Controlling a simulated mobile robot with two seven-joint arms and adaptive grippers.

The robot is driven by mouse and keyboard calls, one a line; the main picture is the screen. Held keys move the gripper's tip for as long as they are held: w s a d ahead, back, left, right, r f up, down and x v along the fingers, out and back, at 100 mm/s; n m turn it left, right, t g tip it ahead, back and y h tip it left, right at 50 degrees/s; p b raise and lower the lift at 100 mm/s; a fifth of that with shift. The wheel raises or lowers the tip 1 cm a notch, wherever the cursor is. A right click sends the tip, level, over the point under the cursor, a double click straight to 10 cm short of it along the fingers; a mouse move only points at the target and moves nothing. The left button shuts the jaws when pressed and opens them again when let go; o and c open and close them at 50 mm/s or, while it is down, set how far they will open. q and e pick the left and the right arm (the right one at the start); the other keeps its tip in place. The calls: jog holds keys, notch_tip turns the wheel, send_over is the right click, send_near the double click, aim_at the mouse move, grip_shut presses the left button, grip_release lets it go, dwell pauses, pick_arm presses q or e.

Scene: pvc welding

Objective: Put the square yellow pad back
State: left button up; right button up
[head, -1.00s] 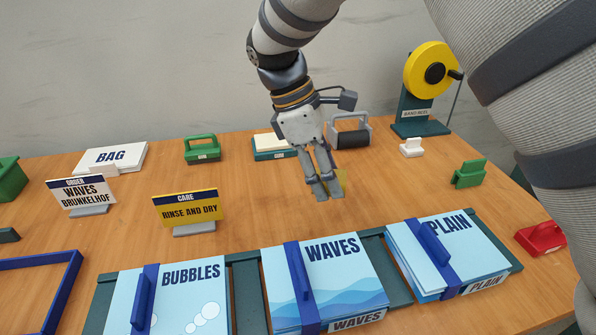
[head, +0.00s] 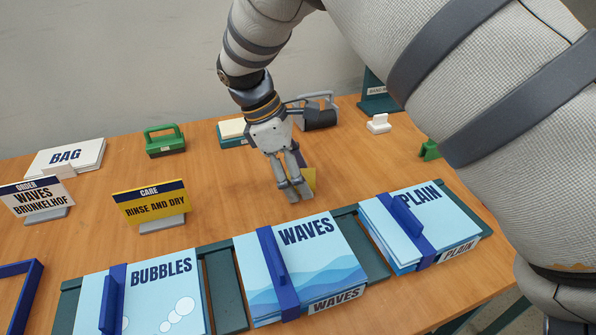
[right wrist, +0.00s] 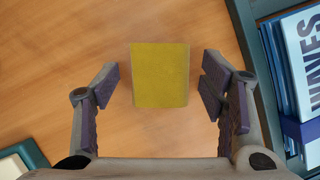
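The square yellow pad (right wrist: 160,75) is near the middle of the right wrist view, above the wood tabletop in the picture. It also shows partly in the head view (head: 310,181), mostly hidden behind my right gripper. My right gripper (head: 296,192) points down at the table. In the right wrist view its fingers (right wrist: 160,88) are spread to both sides of the pad, with a gap on each side. I cannot tell whether the pad touches the table. My left gripper is in neither view.
A teal block with a cream top (head: 232,131) stands behind my right gripper, beside a grey-handled roller (head: 318,115) and a green-handled tool (head: 165,141). The CARE sign (head: 152,207) is to the left. The WAVES pack (head: 315,265) sits in a teal rack in front.

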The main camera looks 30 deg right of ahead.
jog(key=v, duration=1.2)
jog(key=shift+r+b, duration=0.25)
jog(key=shift+b, duration=0.15)
jog(key=shift+d, duration=0.1)
